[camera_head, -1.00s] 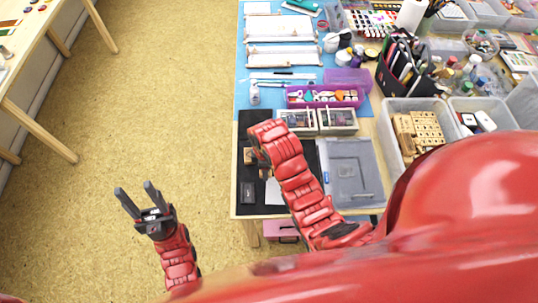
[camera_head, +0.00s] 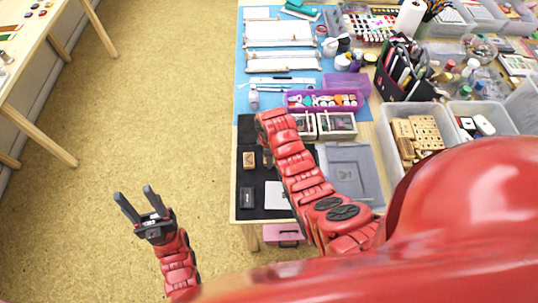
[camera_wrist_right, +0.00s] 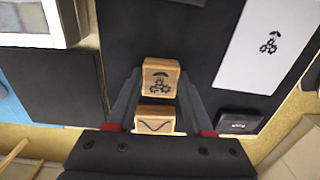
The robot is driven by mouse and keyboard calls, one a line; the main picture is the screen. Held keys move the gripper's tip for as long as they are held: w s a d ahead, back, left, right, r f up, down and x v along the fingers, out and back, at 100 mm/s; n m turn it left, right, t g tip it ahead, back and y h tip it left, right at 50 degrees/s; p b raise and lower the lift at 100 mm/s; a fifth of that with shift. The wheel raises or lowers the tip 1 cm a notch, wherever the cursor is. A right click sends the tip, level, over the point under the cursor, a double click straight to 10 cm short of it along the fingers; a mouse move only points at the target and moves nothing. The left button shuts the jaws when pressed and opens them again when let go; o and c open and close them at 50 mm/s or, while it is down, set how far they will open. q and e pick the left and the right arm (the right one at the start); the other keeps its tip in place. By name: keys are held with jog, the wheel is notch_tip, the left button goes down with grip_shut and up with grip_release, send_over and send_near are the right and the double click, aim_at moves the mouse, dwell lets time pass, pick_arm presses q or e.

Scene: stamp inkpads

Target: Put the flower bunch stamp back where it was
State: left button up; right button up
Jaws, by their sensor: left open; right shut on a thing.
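The wooden flower bunch stamp (camera_wrist_right: 158,80) is between the fingertips of my right gripper (camera_wrist_right: 160,88), which is shut on it. A flower bunch picture shows on its face. In the wrist view an envelope stamp (camera_wrist_right: 155,118) appears just below it; in the head view this second wooden block (camera_head: 249,160) sits on the black mat (camera_head: 246,222). My right gripper is mostly hidden behind its own red arm in the head view. I cannot tell whether the held stamp touches the mat. My left gripper (camera_head: 137,205) is open and empty over the floor, left of the table.
A white sheet (camera_wrist_right: 265,50) with a printed flower bunch lies on the mat beside a dark inkpad (camera_wrist_right: 240,122). Two small boxes (camera_head: 337,124) and a purple tray (camera_head: 325,107) stand behind.

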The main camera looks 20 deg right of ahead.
jog(key=shift+f, duration=0.1)
jog(key=shift+f, duration=0.15)
jog(key=o, duration=1.1)
jog(key=shift+r, duration=0.25)
jog(key=shift+w, duration=0.1)
